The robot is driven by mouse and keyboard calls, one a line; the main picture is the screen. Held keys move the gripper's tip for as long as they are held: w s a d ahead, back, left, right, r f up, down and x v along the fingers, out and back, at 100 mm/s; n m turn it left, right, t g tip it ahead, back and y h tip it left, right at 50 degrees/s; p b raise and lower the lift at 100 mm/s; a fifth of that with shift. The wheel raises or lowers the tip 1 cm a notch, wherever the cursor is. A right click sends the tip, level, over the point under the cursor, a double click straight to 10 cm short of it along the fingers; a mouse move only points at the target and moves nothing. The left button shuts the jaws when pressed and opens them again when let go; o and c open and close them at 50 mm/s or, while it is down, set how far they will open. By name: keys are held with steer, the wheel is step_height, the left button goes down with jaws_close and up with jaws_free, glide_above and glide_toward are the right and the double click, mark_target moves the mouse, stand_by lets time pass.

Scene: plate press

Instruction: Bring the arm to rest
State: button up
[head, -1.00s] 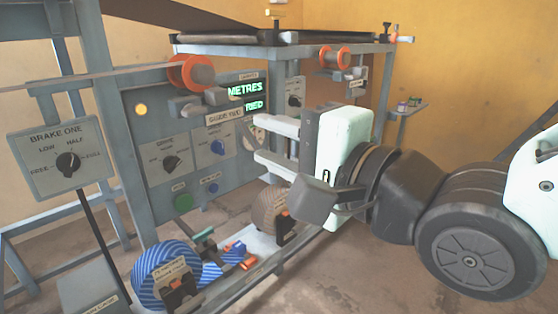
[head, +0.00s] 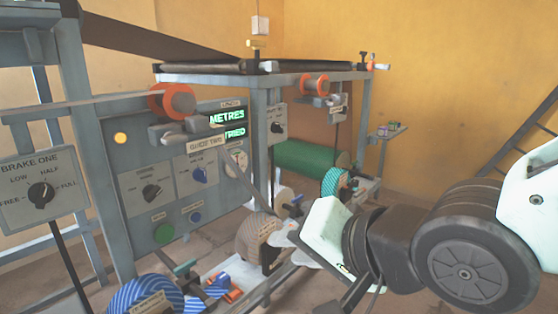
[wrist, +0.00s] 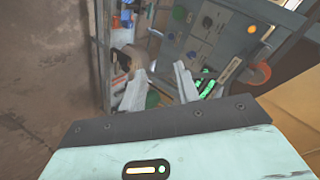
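My gripper (wrist: 161,72) shows in the wrist view with its two pale fingers apart and nothing between them. In the head view my gripper (head: 284,243) is at the lower middle, its white body tilted, in front of the press frame. The fingers overlap the brown roll (head: 255,238) in the picture; I cannot tell how near they are. My dark arm links reach in from the right.
The control panel (head: 150,185) has knobs, a lit amber lamp and green display text. A brake box (head: 41,192) stands at left. Open floor lies behind my arm.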

steer(key=s+d+f+n+g+h+p, duration=0.1)
steer(key=s+d+f+n+g+h, duration=0.7)
steer(key=s+d+n, duration=0.4)
step_height(320, 180, up, 32)
steer(key=w+m+p, duration=0.1)
steer(key=p, duration=3.1)
steer(key=shift+d+m+y+p, duration=0.15)
steer(key=shift+m+y+p, duration=0.15)
steer(key=shift+p, duration=0.1)
